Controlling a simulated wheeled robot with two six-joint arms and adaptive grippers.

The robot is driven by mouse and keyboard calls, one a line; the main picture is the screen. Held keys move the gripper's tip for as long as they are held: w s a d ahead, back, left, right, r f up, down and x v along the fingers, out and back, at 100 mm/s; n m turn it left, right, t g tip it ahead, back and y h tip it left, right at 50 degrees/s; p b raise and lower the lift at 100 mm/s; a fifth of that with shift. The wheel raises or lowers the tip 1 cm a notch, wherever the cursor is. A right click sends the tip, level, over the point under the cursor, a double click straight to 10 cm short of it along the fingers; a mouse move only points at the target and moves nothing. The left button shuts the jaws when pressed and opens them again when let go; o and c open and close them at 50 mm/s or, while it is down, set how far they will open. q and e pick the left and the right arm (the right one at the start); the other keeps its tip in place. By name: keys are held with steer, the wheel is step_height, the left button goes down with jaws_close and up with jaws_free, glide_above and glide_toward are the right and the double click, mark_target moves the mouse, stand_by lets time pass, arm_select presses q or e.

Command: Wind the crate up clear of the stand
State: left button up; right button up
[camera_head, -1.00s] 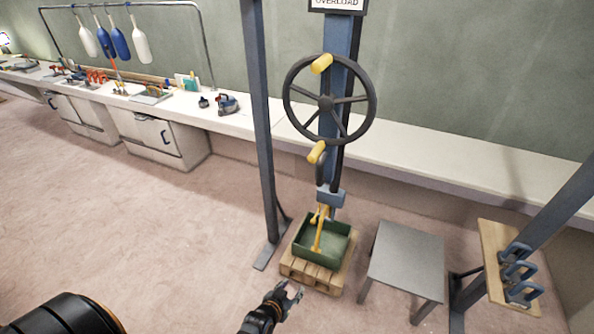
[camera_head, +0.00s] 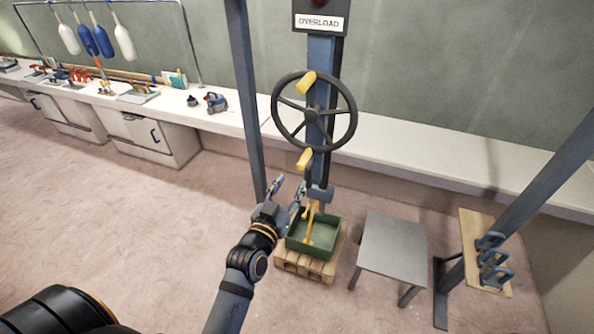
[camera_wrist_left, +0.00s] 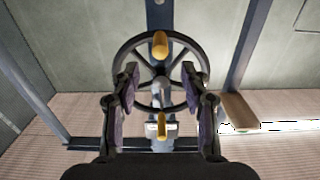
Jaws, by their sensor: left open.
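The green crate (camera_head: 314,243) sits on a wooden pallet stand (camera_head: 306,266) below the hoist post, with a yellow hook and sling (camera_head: 311,222) over it. The black handwheel (camera_head: 352,118) has yellow grips at its top (camera_head: 306,83) and bottom (camera_head: 304,160). My left gripper (camera_head: 287,188) is open and empty, in front of the post and lower than the wheel in the head view. In the left wrist view the wheel (camera_wrist_left: 160,77) shows beyond and between the open fingers (camera_wrist_left: 160,100), apart from them. My right gripper is out of view.
A grey table (camera_head: 392,244) stands right of the crate. A wooden board with several blue-grey shackles (camera_head: 494,262) is further right. Blue-grey posts (camera_head: 247,100) flank the hoist. An OVERLOAD sign (camera_head: 319,23) tops it. A white bench (camera_head: 420,161) runs behind.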

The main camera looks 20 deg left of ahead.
mark_target(303, 161)
arm_select(q)
steer(key=shift+w, duration=5.45)
